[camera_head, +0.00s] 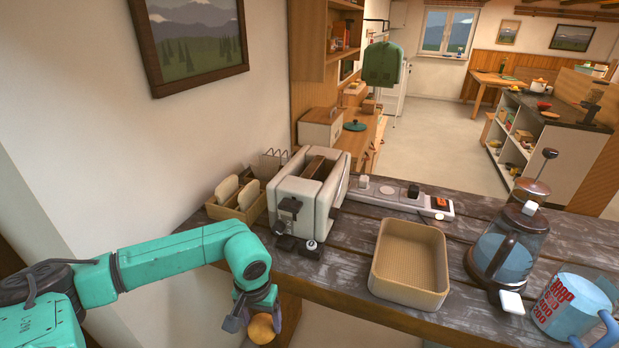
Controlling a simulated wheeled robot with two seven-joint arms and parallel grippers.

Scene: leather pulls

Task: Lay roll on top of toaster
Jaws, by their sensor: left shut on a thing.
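My left gripper (262,309) is low in front of the table's front edge, pointing down. It is shut on a round golden-brown roll (261,329), which hangs between its fingers. The toaster (309,196) is a cream and metal box with a long slot on top, standing on the table's left part behind and above the gripper. Dark levers and knobs are on its near face. Something brown shows in the slot; I cannot tell what it is. The roll is apart from the toaster. My right gripper is not in view.
A wooden rack (237,204) with bread slices stands left of the toaster. A power strip (400,196) lies behind. A tan basket (410,262), a French press (505,245) and a measuring cup (569,304) stand to the right on the dark wooden table (345,262).

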